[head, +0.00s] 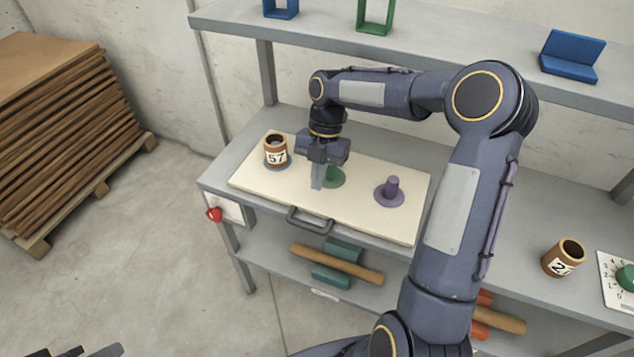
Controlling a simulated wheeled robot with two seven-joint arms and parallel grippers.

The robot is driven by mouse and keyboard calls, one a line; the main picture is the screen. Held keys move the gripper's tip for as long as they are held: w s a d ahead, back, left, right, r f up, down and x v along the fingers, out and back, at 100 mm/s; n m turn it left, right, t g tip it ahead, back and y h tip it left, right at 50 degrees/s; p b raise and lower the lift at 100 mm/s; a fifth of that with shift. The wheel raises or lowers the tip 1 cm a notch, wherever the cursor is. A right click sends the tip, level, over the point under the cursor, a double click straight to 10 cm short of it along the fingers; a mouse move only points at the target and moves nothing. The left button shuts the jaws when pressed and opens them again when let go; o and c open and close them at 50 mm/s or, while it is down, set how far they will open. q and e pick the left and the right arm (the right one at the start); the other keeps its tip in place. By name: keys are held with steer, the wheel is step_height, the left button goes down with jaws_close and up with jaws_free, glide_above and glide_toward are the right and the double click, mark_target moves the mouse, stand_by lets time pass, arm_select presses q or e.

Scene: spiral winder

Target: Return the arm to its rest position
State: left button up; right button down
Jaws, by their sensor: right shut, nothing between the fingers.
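My right arm reaches in from the lower right and bends over the table. Its gripper (317,185) points down over the cream board (270,193), shut and empty. Its fingertips are just left of a green round base (334,177), which the gripper partly hides. I cannot tell whether the fingertips touch the board. A brown spool marked 57 (276,155) stands at the board's left on a grey-blue base. A purple base with an upright peg (390,193) is bare at the right. Dark parts at the bottom left edge may be my left gripper, mostly cut off.
A grey upper shelf (430,55) with blue and green holders runs behind my arm. A brown spool marked 2 (563,258) and a panel with a green dial (626,278) are at right. A red knob (213,214) sticks out at the table's left. Stacked boards (60,140) stand far left.

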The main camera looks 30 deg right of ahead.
stand_by(0.3)
steer(key=s+a+r+m+t, duration=0.1)
steer(key=s+r+m+t, duration=0.3)
steer(key=s+r+m, duration=0.7)
steer(key=s+a+f+m+t, duration=0.1)
steer(key=s+m+t, duration=0.1)
steer(key=s+m, duration=0.3)
steer(key=s+a+f+m+t+y, duration=0.1)
steer(key=s+m, duration=0.5)
steer(key=m, duration=0.6)
steer(key=shift+s+a+f+t, duration=0.3)
steer(key=shift+a+f+t, duration=0.2)
steer(key=shift+a+f, duration=0.2)
